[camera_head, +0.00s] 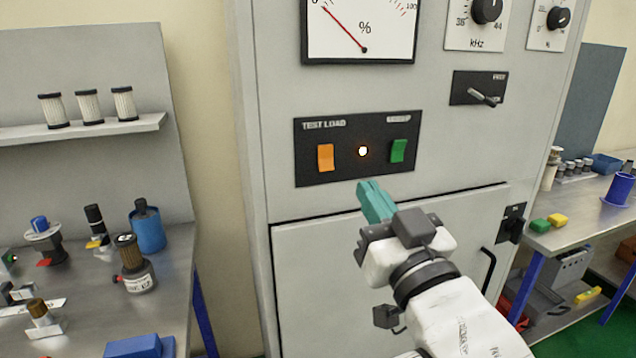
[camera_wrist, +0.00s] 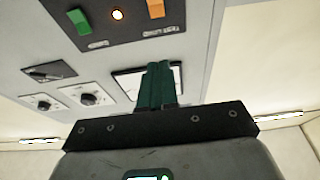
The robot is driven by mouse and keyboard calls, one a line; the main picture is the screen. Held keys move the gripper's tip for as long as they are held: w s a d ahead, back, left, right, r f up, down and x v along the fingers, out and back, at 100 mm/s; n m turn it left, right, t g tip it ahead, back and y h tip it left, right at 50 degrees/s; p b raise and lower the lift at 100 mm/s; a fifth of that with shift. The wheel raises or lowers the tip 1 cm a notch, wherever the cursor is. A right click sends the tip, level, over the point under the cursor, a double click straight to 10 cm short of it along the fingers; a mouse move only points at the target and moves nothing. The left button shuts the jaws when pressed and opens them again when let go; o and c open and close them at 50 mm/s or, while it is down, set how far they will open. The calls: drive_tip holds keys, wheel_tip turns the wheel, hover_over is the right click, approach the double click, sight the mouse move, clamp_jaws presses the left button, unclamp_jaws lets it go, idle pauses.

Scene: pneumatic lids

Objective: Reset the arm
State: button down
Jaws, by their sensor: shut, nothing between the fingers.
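My gripper (camera_head: 373,201) is in front of the grey cabinet, just below the black TEST LOAD panel (camera_head: 341,177). Its teal fingers are shut together with nothing between them. They also show shut in the wrist view (camera_wrist: 160,70). The panel carries an orange switch (camera_head: 325,157), a lit lamp (camera_head: 362,151) and a green switch (camera_head: 398,150). In the wrist view the green switch (camera_wrist: 79,22), the lamp (camera_wrist: 117,14) and the orange switch (camera_wrist: 156,9) appear in reversed order. I cannot tell whether the fingertips touch the cabinet.
The grey cabinet (camera_head: 275,80) has a % meter (camera_head: 360,30), knobs, a toggle switch (camera_head: 484,97) and a lower door (camera_head: 310,270) with a handle (camera_head: 488,270). A workbench (camera_head: 180,270) with parts stands left, another (camera_head: 575,235) right. A shelf (camera_head: 90,130) holds three filters.

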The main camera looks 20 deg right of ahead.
drive_tip(key=shift+f, duration=0.1)
drive_tip(key=s+d+f+g, duration=0.2)
drive_tip(key=f+g, duration=0.2)
drive_tip(key=f, duration=0.6)
drive_tip(key=s+d+f+g+h, duration=0.1)
drive_tip(key=s+f+g, duration=0.2)
drive_tip(key=f, duration=0.7)
drive_tip(key=s+d+f+g, duration=0.2)
drive_tip(key=f+g, duration=0.2)
drive_tip(key=f, duration=0.6)
drive_tip(key=s+d+f+g, duration=0.1)
drive_tip(key=s+f+g, duration=0.3)
drive_tip(key=s+f, duration=0.4)
drive_tip(key=s+d+f+g, duration=0.1)
drive_tip(key=s+f+g, duration=0.4)
drive_tip(key=s, duration=0.9)
wheel_tip(320, 180, down, 4)
drive_tip(key=shift+d+r+y, duration=0.2)
drive_tip(key=shift+y, duration=0.2)
drive_tip(key=shift+w, duration=0.1)
